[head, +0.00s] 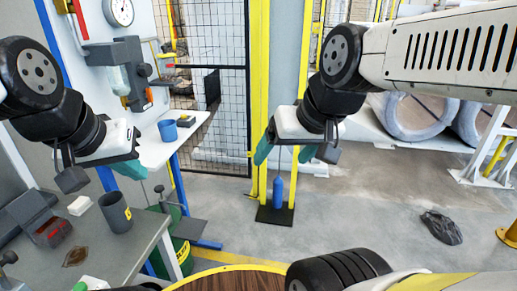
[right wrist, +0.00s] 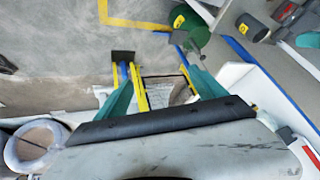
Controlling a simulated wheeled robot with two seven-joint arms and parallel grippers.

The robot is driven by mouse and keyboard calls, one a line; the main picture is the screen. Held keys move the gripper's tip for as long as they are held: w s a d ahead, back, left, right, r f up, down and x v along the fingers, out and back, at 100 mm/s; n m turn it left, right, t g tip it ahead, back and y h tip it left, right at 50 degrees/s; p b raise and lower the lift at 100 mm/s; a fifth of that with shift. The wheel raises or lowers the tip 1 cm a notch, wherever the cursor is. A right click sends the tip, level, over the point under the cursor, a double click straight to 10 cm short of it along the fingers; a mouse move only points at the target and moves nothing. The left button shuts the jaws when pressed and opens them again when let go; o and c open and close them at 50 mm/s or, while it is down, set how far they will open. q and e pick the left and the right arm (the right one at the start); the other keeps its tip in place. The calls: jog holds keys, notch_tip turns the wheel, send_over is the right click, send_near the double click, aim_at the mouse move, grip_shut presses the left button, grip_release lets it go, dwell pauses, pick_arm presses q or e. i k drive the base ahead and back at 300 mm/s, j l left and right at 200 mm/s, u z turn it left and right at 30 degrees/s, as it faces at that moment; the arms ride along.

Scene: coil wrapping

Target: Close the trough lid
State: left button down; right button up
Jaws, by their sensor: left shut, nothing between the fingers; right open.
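I cannot pick out a trough or its lid with certainty in either view. My left gripper (head: 131,168) is shut and empty, with its teal fingers beside the white wall shelf at the left of the head view. My right gripper (head: 283,158) is open and empty near the middle, in front of the yellow post. In the right wrist view the teal fingers of my right gripper (right wrist: 155,75) are spread apart, with nothing held between them.
A grey bench (head: 95,250) at lower left carries a dark cup (head: 116,213) and a small white block (head: 80,205). A blue cup (head: 168,131) stands on the wall shelf. A blue cylinder (head: 278,194) stands on a black plate. Large coils (head: 415,115) lie behind; the grey floor at right is mostly clear.

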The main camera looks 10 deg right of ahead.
aim_at(25, 207)
jog(key=u, duration=1.55)
jog(key=i+j, duration=0.15)
jog(key=j+z, duration=0.05)
jog(key=j, duration=0.05)
